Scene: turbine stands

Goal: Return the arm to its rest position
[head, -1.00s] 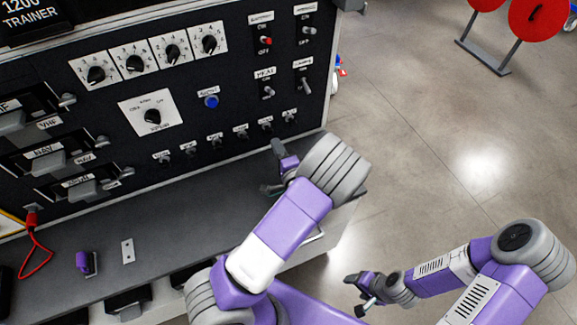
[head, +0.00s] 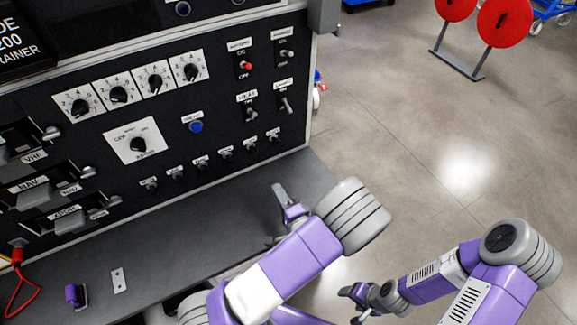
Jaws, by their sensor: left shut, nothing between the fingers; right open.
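My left arm, purple and grey, reaches up over the grey desk ledge from the bottom of the head view. Its gripper (head: 284,206) is shut and empty, above the ledge's right end and in front of the black panel's lower edge. My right arm (head: 430,278) is bent at the lower right. Its gripper (head: 352,305) is open and empty over the floor, apart from the desk.
The black trainer panel (head: 215,105) with knobs and switches stands behind the ledge (head: 170,250). A purple-handled piece (head: 75,295) and a small metal plate (head: 119,281) lie at the ledge's left. Red discs (head: 505,22) on a stand are at upper right. Floor between is clear.

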